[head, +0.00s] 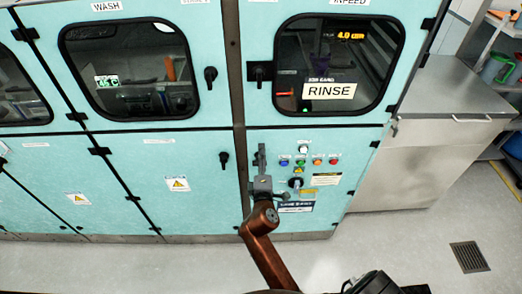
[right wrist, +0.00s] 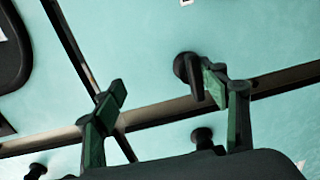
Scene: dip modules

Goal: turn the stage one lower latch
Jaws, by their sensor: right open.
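The teal machine front carries a black lower latch (head: 224,158) just left of the dark centre post. A black latch (right wrist: 187,68) also shows in the right wrist view, between the spread fingers and close to the right-hand one; whether they touch is unclear. My right gripper (head: 261,150) is open and empty in front of the lower panels, right of the lower latch in the head view. Its fingers (right wrist: 166,92) show in the wrist view. A second knob (right wrist: 201,137) shows partly below the post there. The stage label is not readable. My left gripper is out of view.
Upper latches (head: 210,75) and (head: 260,73) sit beside the two windows. A control panel with several coloured buttons (head: 318,160) and a rotary switch (head: 296,183) is close right of my arm. A steel cabinet (head: 430,150) stands at right. The floor in front is clear.

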